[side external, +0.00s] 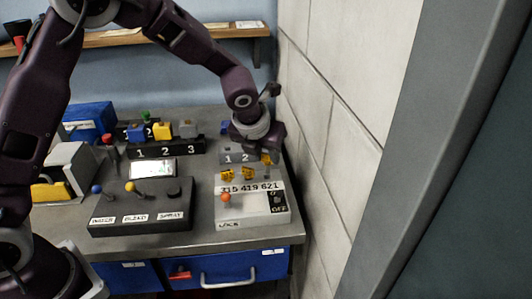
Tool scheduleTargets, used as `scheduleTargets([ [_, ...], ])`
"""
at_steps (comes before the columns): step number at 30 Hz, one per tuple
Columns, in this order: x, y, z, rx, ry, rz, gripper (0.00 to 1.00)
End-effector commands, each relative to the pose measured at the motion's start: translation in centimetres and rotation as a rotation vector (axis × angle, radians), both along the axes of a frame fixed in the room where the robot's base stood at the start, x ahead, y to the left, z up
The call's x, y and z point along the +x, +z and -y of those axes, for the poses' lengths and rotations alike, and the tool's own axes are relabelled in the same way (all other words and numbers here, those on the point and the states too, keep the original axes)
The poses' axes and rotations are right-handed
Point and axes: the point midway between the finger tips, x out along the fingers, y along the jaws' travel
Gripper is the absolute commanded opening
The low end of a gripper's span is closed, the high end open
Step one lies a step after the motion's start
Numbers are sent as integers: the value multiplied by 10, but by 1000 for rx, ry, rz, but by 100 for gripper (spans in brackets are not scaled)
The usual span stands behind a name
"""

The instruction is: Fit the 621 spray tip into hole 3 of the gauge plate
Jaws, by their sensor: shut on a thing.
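My gripper (265,150) points down over the back right of the bench and is shut on a yellow spray tip (267,159). That tip is above the 621 end of the label strip (250,188). Two other yellow tips stand behind the strip, one at 315 (227,175) and one at 419 (248,173). The grey gauge plate (232,157) is just behind them, with the numbers 1 and 2 showing. Its right end, where hole 3 would be, is hidden by my gripper. I cannot tell whether the held tip touches anything.
A light box (240,213) with an orange-red knob and a dark switch is in front of the tips. A black 1-2-3 block (165,149) with coloured blocks is to the left. A dark lever box (140,215) is at front left. A block wall (335,120) rises close on the right.

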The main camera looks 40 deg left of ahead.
Motion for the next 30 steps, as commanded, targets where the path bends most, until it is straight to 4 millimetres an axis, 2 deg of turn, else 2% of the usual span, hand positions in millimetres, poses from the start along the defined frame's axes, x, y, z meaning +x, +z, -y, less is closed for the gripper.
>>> scheduleTargets([
  [30, 0, -15, 0, 0, 0, 0, 0],
])
